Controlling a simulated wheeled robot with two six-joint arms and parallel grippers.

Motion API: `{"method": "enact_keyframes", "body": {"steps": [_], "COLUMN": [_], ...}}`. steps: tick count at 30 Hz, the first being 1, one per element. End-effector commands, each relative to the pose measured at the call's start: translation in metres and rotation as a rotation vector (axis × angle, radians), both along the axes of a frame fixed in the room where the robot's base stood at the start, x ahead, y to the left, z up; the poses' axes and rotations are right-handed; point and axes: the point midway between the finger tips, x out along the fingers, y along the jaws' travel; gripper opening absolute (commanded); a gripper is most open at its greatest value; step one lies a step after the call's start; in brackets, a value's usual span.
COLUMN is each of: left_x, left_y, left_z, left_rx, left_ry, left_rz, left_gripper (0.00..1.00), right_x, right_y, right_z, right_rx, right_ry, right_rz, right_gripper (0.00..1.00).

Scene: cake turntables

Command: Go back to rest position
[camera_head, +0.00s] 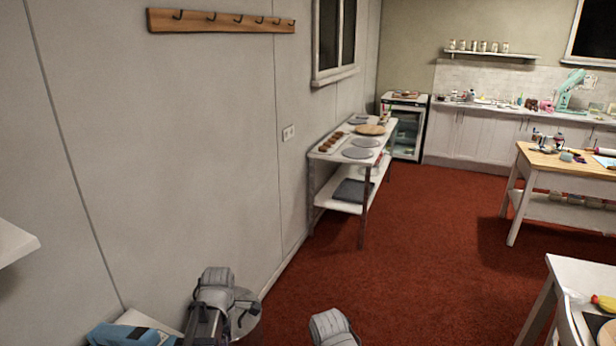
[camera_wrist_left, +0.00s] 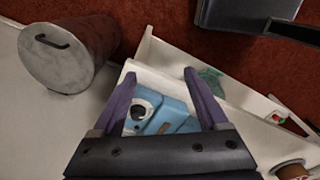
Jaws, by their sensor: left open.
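My left gripper (camera_wrist_left: 160,76) shows in the left wrist view as two purple fingers spread apart, with nothing held between them. A light blue object (camera_wrist_left: 172,112) with a white and black round part shows beyond and between the fingers, on a white surface. I cannot tell whether the fingers touch it. In the head view, links of my arms stand at the bottom edge, and both gripper tips are out of sight there. My right gripper is in neither view.
A blue object (camera_head: 128,335) sits at the head view's bottom left, by the wall. A lidded metal bin (camera_wrist_left: 62,55) stands left of my left gripper. A white shelf table (camera_head: 322,154) stands along the wall, and a wooden-topped table (camera_head: 535,158) stands right. Red carpet (camera_head: 430,240) between is clear.

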Motion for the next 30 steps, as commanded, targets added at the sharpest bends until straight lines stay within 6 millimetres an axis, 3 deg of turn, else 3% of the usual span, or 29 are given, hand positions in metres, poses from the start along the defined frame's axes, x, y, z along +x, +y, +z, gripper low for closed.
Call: {"method": "enact_keyframes", "body": {"steps": [1, 9, 18, 24, 30], "left_x": [-0.012, -0.059, -0.107, -0.12, -0.12], "left_y": [-0.018, -0.09, -0.14, -0.152, -0.153], "left_z": [0.0, 0.0, 0.001, 0.001, 0.001], "left_rx": [0.001, 0.002, -0.004, -0.008, -0.009], "left_ry": [0.008, 0.061, 0.125, 0.147, 0.15], "left_rz": [-0.159, -1.023, -1.809, -2.036, -2.068], "left_gripper": [0.76, 0.76, 0.76, 0.76, 0.76], "right_x": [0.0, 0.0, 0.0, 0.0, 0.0], "right_y": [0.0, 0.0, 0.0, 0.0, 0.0], "right_z": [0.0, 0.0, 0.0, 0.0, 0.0], "right_rx": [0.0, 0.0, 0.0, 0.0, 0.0], "right_ry": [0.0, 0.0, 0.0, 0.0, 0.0], "right_rz": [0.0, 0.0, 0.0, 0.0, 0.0], "right_gripper": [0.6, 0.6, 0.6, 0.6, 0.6]}}
